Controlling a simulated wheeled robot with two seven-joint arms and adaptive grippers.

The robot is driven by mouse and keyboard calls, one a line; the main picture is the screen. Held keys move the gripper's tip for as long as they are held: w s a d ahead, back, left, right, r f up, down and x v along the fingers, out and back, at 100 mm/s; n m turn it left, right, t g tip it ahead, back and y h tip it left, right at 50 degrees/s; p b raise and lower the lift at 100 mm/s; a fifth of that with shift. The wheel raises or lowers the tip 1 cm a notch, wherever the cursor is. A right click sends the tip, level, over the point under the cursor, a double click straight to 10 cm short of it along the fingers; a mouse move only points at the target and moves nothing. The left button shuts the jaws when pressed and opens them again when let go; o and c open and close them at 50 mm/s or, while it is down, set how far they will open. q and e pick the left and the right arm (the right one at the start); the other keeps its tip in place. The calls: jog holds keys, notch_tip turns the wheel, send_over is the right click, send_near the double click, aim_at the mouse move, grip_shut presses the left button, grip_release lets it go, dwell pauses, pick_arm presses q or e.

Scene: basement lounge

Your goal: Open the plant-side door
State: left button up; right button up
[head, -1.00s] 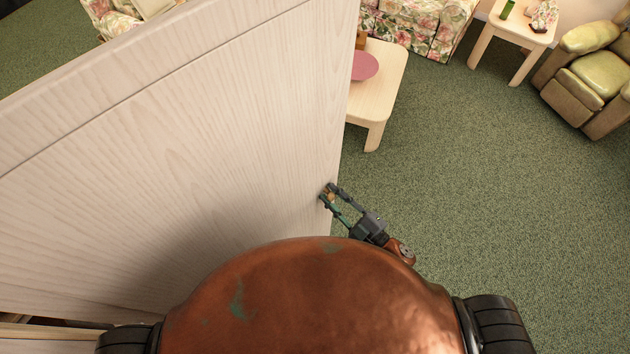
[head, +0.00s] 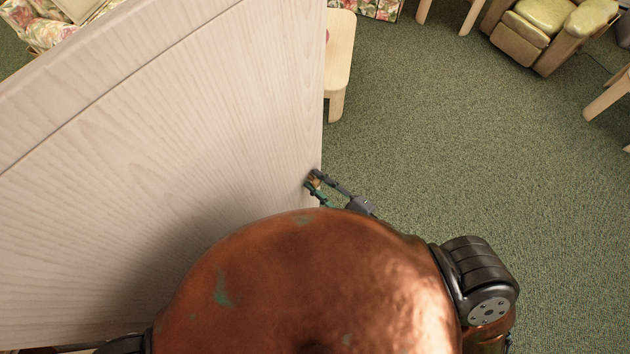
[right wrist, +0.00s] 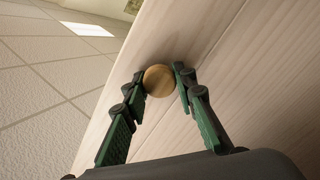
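The plant-side door (head: 190,130) is a pale wood-grain panel filling the left of the head view, with its free edge running down the middle. A round wooden knob (right wrist: 158,80) sits near that edge. My right gripper (head: 314,184) is at the knob. In the right wrist view, its green and dark fingers (right wrist: 160,76) flank the knob, both tips close against its sides, so it appears shut on it. The knob is small and partly covered by the fingers in the head view. My left gripper is not in view.
Green carpet (head: 440,150) is open to the right of the door. A pale wooden table (head: 340,50) stands just past the door's edge. A floral seat (head: 40,25) shows at top left.

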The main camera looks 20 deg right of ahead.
jog(key=o, duration=0.4)
jog(key=shift+o, duration=0.2)
jog(key=v, duration=1.2)
jog(key=shift+w, duration=0.15)
jog(key=x, duration=1.1)
jog(key=shift+w+a, duration=0.25)
